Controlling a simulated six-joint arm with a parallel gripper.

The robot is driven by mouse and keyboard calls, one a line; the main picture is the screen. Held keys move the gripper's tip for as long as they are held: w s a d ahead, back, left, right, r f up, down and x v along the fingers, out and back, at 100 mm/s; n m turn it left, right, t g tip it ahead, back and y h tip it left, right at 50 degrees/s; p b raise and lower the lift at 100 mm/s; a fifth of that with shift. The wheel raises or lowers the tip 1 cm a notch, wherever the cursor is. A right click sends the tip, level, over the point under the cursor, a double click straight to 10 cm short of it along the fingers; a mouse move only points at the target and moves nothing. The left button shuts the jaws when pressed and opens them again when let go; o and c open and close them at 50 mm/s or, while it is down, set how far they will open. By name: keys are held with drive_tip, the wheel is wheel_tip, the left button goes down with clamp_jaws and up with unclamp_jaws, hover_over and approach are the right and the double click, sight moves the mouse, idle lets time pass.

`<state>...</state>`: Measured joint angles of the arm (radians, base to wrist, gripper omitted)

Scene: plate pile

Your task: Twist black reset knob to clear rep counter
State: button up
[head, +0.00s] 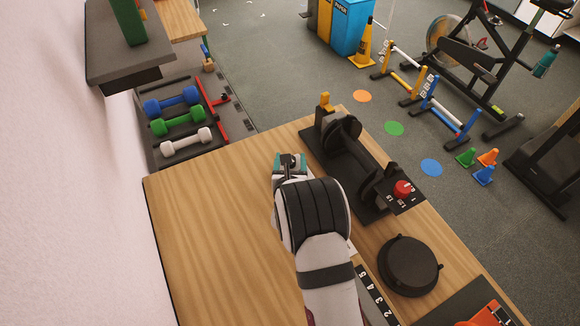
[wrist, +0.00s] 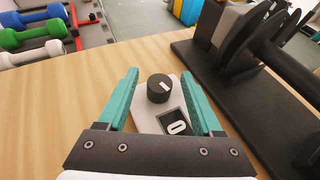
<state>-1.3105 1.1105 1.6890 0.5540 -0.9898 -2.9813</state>
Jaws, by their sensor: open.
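The black reset knob (wrist: 160,89) is a short round cylinder with a white mark on its top. It stands on a pale counter plate (wrist: 146,117) on the wooden table. The counter's dark window (wrist: 176,125) shows a white digit that looks like 0. My gripper (wrist: 161,74) has two teal fingers, open, one to each side of the knob with a gap on both sides. In the head view, my gripper (head: 290,158) is over the table's far left part, and my arm hides most of the counter.
A black round disc (head: 409,265) sits nearer on the table (head: 215,215). Coloured dumbbells (head: 178,120) rest on a floor rack beyond. Table left of my gripper is clear.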

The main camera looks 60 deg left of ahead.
drive_tip(key=v, duration=1.5)
drive_tip(key=shift+d, duration=0.15)
drive_tip(key=shift+s, duration=0.15)
